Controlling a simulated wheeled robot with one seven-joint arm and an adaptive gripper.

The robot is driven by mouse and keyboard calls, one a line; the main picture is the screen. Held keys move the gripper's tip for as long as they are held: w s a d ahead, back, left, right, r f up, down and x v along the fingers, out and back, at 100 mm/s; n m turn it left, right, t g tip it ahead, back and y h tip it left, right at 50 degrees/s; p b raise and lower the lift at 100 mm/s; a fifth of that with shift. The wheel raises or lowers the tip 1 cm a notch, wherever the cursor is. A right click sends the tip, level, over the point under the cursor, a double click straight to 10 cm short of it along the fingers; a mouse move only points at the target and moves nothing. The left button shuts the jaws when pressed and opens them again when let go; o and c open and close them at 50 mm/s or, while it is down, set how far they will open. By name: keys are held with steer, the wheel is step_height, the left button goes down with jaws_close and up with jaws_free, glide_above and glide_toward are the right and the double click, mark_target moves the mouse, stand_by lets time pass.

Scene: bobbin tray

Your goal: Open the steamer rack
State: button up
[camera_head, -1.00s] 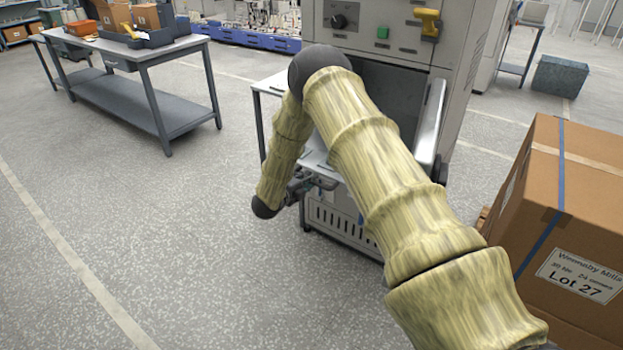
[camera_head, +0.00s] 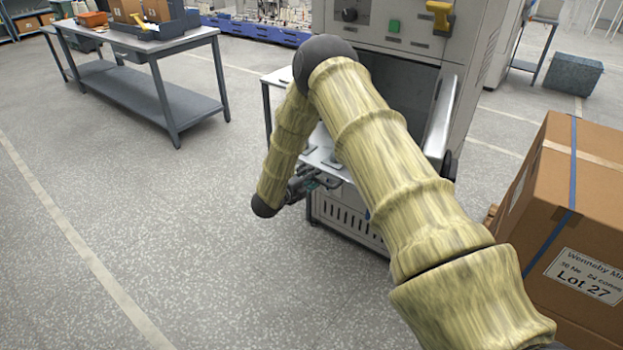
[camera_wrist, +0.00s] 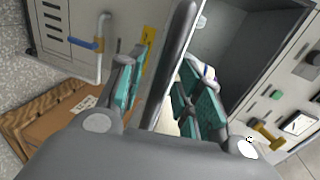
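The steamer is a grey cabinet (camera_head: 405,30) with an open, dark chamber (camera_head: 400,85), also in the wrist view (camera_wrist: 260,50). A pale metal surface (camera_head: 325,153) sits low in front of the chamber, partly hidden by my arm. In the wrist view a dark rounded bar (camera_wrist: 181,50) runs between the fingers of my gripper (camera_wrist: 163,72); I cannot tell whether it belongs to the rack. The teal-padded fingers stand apart on either side of it, with no clear contact. In the head view my gripper (camera_head: 322,181) is small and partly hidden below the pale surface.
A large cardboard box (camera_head: 560,215) stands close on the right. A silver panel (camera_head: 440,118) stands at the chamber's right side. A grey workbench (camera_head: 150,45) with bins is at the back left. The floor (camera_head: 150,220) at left is clear.

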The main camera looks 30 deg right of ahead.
steer(key=v, duration=1.1)
steer(key=shift+a, duration=0.15)
steer(key=shift+s, duration=0.1)
steer(key=s+a+f+n+t+y+p, duration=0.1)
steer(key=s+a+f+n+y, duration=0.35)
steer(key=s+f+n, duration=0.55)
steer(key=s+a+f+n+y, duration=0.4)
steer(key=s+f+n+y, duration=0.2)
steer(key=s+f+n, duration=0.35)
steer(key=s+a+n+g+y, duration=0.1)
steer(key=s+n, duration=0.3)
steer(key=s, duration=0.5)
steer(key=s+a+n+g+y, duration=0.1)
steer(key=s+a+n+g, duration=0.1)
steer(key=s, duration=0.8)
steer(key=s+a+f+n+g+y, duration=0.1)
steer(key=s+n+g+y, duration=0.1)
steer(key=s+n, duration=0.3)
steer(key=s+g, duration=0.1)
steer(key=s, duration=0.3)
steer(key=shift+s+a+n+g+p, duration=0.2)
steer(key=shift+s+n+g+p, duration=0.05)
steer(key=shift+n+g+p, duration=0.15)
steer(key=shift+s+f, duration=0.1)
steer(key=shift+f, duration=0.05)
